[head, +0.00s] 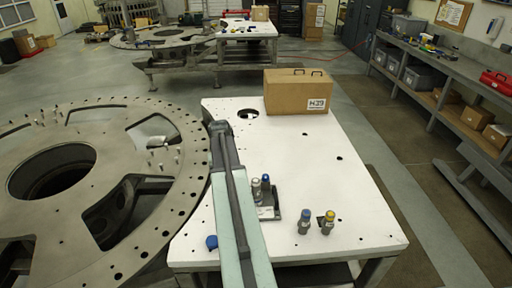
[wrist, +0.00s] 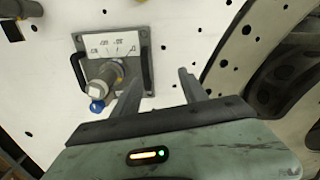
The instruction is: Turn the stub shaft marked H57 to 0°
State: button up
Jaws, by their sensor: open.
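A grey base plate (wrist: 143,40) with a white scale label (wrist: 112,44) and two dark handles shows in the wrist view. A stub shaft with a pale square-looking end (wrist: 95,89) stands out from it, with a blue knob (wrist: 97,106) close by. The label's marks are too small to read, and I cannot read H57 anywhere. My gripper (wrist: 159,75) is open and empty, to the right of the shaft; its left finger is nearest the shaft, and contact is unclear. In the head view the base plate (head: 268,213) is on the white table, partly behind my arm.
Two loose-looking shafts, one blue-topped (head: 305,219) and one yellow-topped (head: 328,221), stand right of the base plate. A labelled cardboard box (head: 298,92) is at the table's back. A large turret ring (head: 180,190) adjoins on the left. The table's right half (head: 340,185) is mostly clear.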

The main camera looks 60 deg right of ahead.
jog(key=m+p, duration=0.2)
send_near(255, 180)
jog(key=shift+s+d+f, duration=0.1)
jog(key=shift+s+f, duration=0.05)
notch_tip(255, 180, down, 9)
jog(key=b, duration=0.9)
jog(key=shift+f, duration=0.15)
jog(key=c, duration=1.1)
jog(key=shift+o, duration=0.2)
